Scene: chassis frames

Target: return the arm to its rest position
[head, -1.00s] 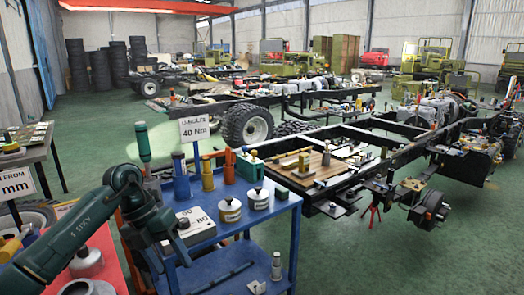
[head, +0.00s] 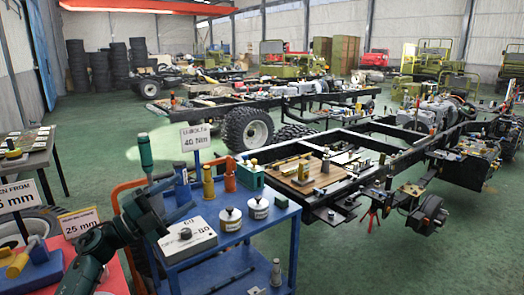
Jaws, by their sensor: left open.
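My left arm (head: 92,262) is dark green and comes in at the lower left, bent over the red table. Its gripper (head: 158,222) is open, at the left edge of the blue cart (head: 262,205), beside the white GO/NO GO box (head: 188,238). I see nothing held in it, though its fingertips are small and dark here. My right arm and gripper are out of view.
On the cart stand two round tins (head: 230,219), a yellow cylinder (head: 208,181), an orange one (head: 229,178) and a green block (head: 250,176). A sign (head: 195,137) rises behind. The red table (head: 113,272) and a 25 mm sign (head: 78,222) are at left. A chassis frame (head: 372,140) lies beyond.

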